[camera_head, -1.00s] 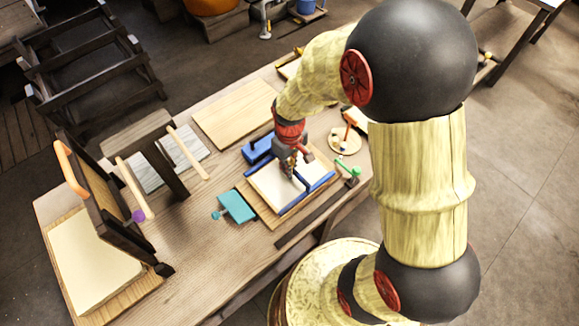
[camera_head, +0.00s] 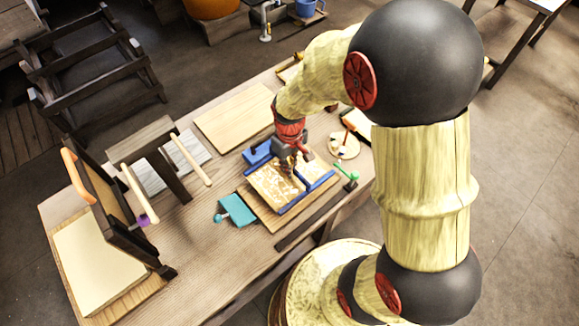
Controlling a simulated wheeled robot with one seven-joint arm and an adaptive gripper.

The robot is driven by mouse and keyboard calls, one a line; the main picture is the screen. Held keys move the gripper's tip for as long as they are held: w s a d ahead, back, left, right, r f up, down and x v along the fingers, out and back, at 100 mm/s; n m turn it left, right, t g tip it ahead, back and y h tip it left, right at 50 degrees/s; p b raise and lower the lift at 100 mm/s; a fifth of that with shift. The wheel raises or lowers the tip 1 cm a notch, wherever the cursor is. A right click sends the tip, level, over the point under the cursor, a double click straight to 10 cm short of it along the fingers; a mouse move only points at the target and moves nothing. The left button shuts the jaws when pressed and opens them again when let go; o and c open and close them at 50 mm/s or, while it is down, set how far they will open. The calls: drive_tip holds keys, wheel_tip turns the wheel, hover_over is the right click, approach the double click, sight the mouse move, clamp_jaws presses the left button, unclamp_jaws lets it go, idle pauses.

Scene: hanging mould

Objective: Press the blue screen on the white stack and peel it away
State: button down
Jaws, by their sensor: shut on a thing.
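The blue screen (camera_head: 309,194) lies flat on a wooden board (camera_head: 262,213) near the front edge of the table. Its blue bars show along the front and right, and the surface inside is patchy white and tan. My gripper (camera_head: 291,172) points down over the screen's middle and is shut on part of it; the fingers hide the exact grip. I cannot tell whether white sheets also lie under the screen.
A dark frame with an orange handle (camera_head: 76,175) and a pale rod (camera_head: 139,192) stand at the left. A teal block (camera_head: 237,209) lies left of the screen, and a blue block (camera_head: 257,152) behind it. A bare wooden board (camera_head: 235,116) lies at the back.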

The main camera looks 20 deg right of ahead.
drive_tip(key=shift+r+p, duration=2.2)
drive_tip(key=shift+r, duration=0.85)
drive_tip(key=shift+f, duration=0.1)
